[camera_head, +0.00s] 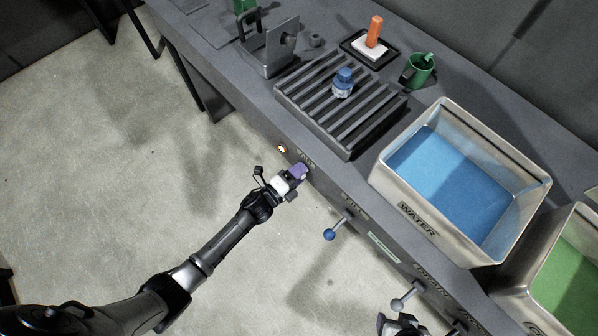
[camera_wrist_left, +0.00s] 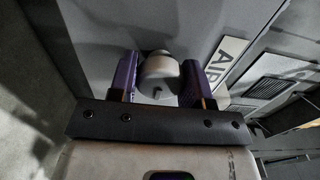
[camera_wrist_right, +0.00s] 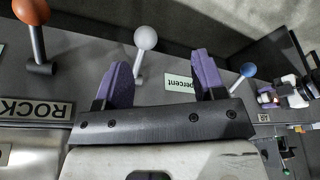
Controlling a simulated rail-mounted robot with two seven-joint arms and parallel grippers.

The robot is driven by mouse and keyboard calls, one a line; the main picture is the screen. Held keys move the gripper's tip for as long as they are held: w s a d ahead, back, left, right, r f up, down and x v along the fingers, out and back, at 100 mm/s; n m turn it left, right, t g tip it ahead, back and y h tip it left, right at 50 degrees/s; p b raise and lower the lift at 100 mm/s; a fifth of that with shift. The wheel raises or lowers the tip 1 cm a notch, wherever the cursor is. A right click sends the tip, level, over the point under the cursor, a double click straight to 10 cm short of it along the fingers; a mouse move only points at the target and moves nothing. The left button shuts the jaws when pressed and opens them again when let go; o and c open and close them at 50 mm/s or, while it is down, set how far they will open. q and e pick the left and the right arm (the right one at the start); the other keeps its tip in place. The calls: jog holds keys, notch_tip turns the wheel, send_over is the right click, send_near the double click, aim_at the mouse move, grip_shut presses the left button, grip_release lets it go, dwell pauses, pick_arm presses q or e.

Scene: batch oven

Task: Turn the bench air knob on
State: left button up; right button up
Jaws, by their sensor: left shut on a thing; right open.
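The bench air knob (camera_wrist_left: 160,72) is a pale grey round knob on the dark bench front in the left wrist view. An AIR label (camera_wrist_left: 226,62) is beside it. My left gripper (camera_wrist_left: 160,82) is shut on the knob, with a purple finger on each side. In the head view my left gripper (camera_head: 299,173) is at the bench front and hides the knob. A small lit orange lamp (camera_head: 281,149) is just left of it. My right gripper (camera_wrist_right: 162,78) is open and empty, and appears at the bottom of the head view (camera_head: 402,322).
A blue-ball lever (camera_head: 329,234) and a white-ball lever (camera_head: 398,304) stick out from the bench front, right of my left gripper. The white-ball lever (camera_wrist_right: 146,38) also appears near my right fingers. A water basin (camera_head: 401,196) and a slatted rack (camera_head: 345,152) are on the bench.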

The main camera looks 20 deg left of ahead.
pick_arm(q)
jog(key=o, duration=0.7)
jog(key=shift+o, duration=1)
jog(key=shift+s, duration=0.1)
jog(key=v, duration=1.3)
jog(key=shift+s+a+p, duration=0.25)
jog(key=shift+p, duration=0.15)
